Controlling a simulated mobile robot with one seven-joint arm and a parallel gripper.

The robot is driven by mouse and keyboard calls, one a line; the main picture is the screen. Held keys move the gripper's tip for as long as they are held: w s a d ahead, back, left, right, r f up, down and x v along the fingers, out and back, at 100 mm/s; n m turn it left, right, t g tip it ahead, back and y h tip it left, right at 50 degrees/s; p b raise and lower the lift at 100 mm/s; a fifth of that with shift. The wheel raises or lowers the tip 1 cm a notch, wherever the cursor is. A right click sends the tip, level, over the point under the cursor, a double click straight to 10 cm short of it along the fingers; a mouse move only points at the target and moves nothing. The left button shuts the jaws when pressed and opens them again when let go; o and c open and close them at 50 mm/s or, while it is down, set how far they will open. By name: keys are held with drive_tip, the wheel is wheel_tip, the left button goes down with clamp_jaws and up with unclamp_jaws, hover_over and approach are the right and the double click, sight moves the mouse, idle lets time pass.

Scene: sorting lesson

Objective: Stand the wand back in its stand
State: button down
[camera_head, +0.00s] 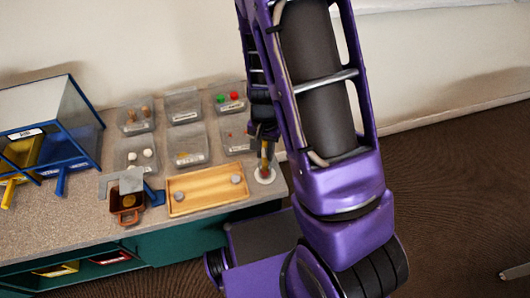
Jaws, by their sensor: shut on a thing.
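The wand (265,157) is a thin, yellow-brown stick that looks roughly upright. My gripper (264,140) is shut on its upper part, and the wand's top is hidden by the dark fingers. The wand's lower end overlaps the stand in this view. I cannot tell whether it is seated in the stand or just above it.
A wooden tray (206,204) with two grey discs lies left of the stand. Several clear trays, one holding white balls (141,155), stand behind it. A brown container (126,217) and a blue-framed bin (46,135) are further left. The counter (65,240) is bare at front left.

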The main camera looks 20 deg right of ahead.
drive_tip(key=shift+f, duration=0.1)
drive_tip(key=shift+f, duration=0.15)
drive_tip(key=c, duration=0.7)
unclamp_jaws()
wheel_tip(320, 180, up, 12)
drive_tip(key=shift+r+p, duration=0.2)
drive_tip(key=shift+p, duration=0.55)
